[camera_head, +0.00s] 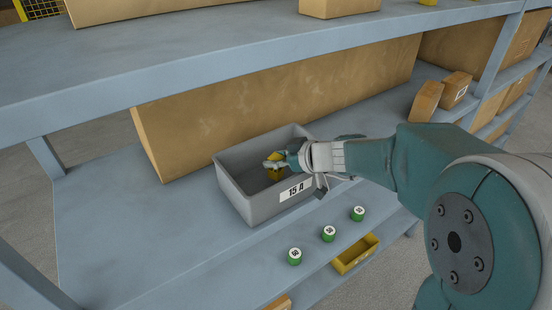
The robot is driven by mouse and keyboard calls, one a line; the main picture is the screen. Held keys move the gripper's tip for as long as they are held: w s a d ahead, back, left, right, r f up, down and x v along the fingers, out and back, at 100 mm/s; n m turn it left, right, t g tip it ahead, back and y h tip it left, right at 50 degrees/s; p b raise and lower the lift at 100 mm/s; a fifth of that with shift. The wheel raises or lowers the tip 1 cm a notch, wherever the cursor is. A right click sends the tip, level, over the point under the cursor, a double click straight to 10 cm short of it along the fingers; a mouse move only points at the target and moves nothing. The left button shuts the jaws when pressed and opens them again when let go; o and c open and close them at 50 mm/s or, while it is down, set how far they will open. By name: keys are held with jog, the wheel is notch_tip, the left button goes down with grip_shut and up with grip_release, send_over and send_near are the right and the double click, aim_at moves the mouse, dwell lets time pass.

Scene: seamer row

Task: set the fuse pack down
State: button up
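A grey open bin (246,206) with a white "15 A" label (296,190) stands on the lower shelf. My gripper (272,165) reaches into the bin's opening from the right. Its fingers appear closed around a small yellow thing, which looks like the fuse pack (277,175). Yellow shows above and below the near finger. The far finger is mostly hidden. The pack is inside the bin's walls; whether it touches the floor of the bin, I cannot tell.
Three green cylinders with white tops (329,233) stand along the shelf's front. A yellow tray (355,254) sits lower down. A long cardboard box (270,95) is behind the bin, under the upper shelf (200,70). Two small cartons (426,100) stand at right. The lower shelf's left is clear.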

jog(key=shift+o, duration=1.2)
jog(key=shift+s+f, duration=0.2)
jog(key=shift+f, duration=0.4)
jog(key=shift+r, duration=0.2)
jog(key=w+r+v, duration=0.1)
jog(key=v, duration=1.1)
jog(key=s+d+f+m+h, duration=0.2)
jog(key=s+m+h, duration=0.3)
jog(key=s, duration=0.5)
jog(key=s+d+f+m+g+h, duration=0.1)
jog(key=s+m+h, duration=0.4)
jog(key=s, duration=0.5)
jog(key=shift+d+f+m, duration=0.5)
jog(key=shift+d+m, duration=0.1)
jog(key=shift+d, duration=0.7)
jog(key=shift+s, duration=0.1)
